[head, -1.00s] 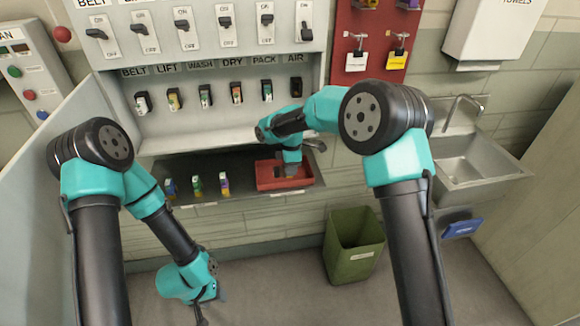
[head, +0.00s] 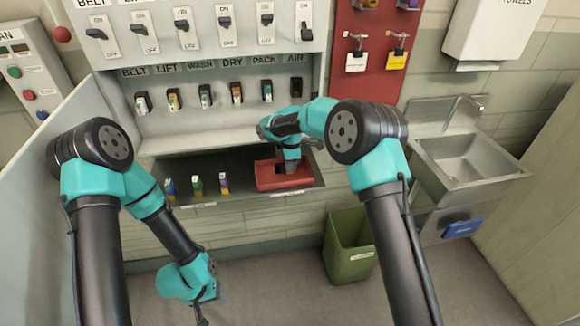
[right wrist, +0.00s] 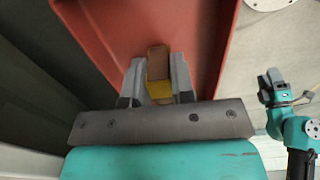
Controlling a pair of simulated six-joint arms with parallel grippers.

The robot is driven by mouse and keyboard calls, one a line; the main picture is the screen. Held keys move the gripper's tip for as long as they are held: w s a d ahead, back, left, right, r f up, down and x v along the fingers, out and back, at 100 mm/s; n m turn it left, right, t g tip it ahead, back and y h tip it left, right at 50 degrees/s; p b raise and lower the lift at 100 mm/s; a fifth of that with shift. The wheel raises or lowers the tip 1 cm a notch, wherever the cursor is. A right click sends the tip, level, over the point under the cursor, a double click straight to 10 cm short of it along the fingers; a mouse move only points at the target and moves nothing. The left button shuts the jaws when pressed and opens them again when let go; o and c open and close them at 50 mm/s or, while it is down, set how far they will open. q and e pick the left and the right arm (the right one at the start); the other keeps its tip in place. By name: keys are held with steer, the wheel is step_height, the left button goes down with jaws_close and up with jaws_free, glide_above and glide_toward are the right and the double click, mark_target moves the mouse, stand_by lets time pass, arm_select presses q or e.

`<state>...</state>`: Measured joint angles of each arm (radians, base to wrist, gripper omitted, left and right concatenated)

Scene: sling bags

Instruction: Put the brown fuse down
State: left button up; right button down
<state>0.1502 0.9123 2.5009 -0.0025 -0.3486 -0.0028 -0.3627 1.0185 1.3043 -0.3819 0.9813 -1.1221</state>
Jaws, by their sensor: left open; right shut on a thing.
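The brown fuse (right wrist: 158,62), with a brown upper part and a yellow band, stands between the two fingers of my right gripper (right wrist: 158,80) in the right wrist view. That gripper is shut on it. The red tray (right wrist: 100,35) lies right behind and around it; I cannot tell whether the fuse touches the tray floor. In the head view my right gripper (head: 290,167) is over the red tray (head: 263,181) on the counter, and the fuse is hard to make out there. My left gripper (head: 203,308) hangs low at the front, open and away from the counter.
Several small fuses (head: 197,184) stand on the dark counter left of the tray. A panel of labelled fuse slots (head: 205,95) and switches is above. A green bin (head: 348,248) is on the floor and a sink (head: 465,160) is at right.

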steer(key=shift+f, duration=0.45)
steer(key=shift+f, duration=0.15)
steer(key=c, duration=1)
jaws_free()
step_height(320, 180, up, 12)
steer(key=shift+d+r, duration=0.1)
steer(key=shift+r, duration=0.1)
